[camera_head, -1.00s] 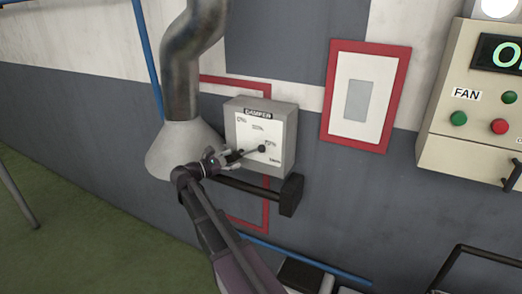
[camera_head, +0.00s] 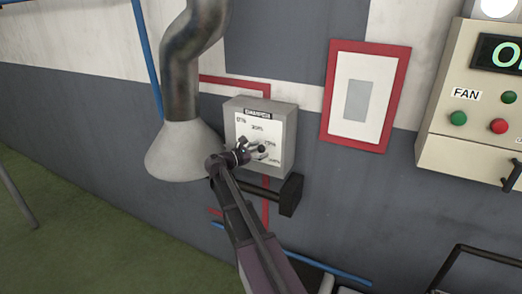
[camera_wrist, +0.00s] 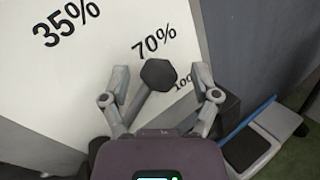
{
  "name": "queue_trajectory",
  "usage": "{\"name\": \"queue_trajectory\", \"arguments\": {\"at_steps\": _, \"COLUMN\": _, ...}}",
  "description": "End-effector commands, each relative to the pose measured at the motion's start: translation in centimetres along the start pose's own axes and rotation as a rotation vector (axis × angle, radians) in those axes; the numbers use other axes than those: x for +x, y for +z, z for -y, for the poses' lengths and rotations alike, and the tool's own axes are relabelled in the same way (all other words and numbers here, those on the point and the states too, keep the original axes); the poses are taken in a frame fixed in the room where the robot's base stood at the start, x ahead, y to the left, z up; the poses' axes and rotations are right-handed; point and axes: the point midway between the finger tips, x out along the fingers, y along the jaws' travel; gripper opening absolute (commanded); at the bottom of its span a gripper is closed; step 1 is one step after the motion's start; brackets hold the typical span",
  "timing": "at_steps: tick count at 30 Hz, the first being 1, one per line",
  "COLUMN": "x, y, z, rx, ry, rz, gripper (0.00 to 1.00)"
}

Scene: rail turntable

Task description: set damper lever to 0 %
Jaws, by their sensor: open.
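The grey damper box (camera_head: 288,140) hangs on the wall, with a white scale face marked in percent. Its lever (camera_wrist: 139,103) has a dark faceted knob (camera_wrist: 158,73), which lies just below the 70% mark (camera_wrist: 154,42), with the partly hidden 100% mark to its right. The 35% mark (camera_wrist: 66,22) is at upper left. My gripper (camera_wrist: 161,84) is open, with one finger on each side of the knob and a gap visible on both sides. In the head view my gripper (camera_head: 256,150) is at the knob, in front of the scale. The lever's pivot is hidden.
A dark bar with a block (camera_head: 290,195) sticks out below the box. A grey duct with a flared hood (camera_head: 185,150) stands at left. A red-framed panel (camera_head: 332,90) and a fan control box (camera_head: 450,150) are on the right.

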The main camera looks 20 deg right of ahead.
Motion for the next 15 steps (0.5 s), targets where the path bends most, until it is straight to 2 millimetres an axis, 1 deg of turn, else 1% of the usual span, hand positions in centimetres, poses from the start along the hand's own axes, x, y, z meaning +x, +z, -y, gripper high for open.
{"name": "queue_trajectory", "arguments": {"at_steps": 4, "x": 0.63, "y": 0.01, "z": 0.02, "rx": 0.000, "ry": -0.001, "rz": 0.000, "gripper": 0.79}}
{"name": "queue_trajectory", "arguments": {"at_steps": 13, "x": 0.67, "y": 0.00, "z": 0.01, "rx": 0.000, "ry": 0.000, "rz": 0.000, "gripper": 0.79}}
{"name": "queue_trajectory", "arguments": {"at_steps": 14, "x": 0.67, "y": 0.01, "z": 0.02, "rx": 0.000, "ry": 0.000, "rz": 0.000, "gripper": 0.73}}
{"name": "queue_trajectory", "arguments": {"at_steps": 15, "x": 0.66, "y": 0.01, "z": 0.01, "rx": 0.000, "ry": 0.000, "rz": 0.000, "gripper": 0.61}}
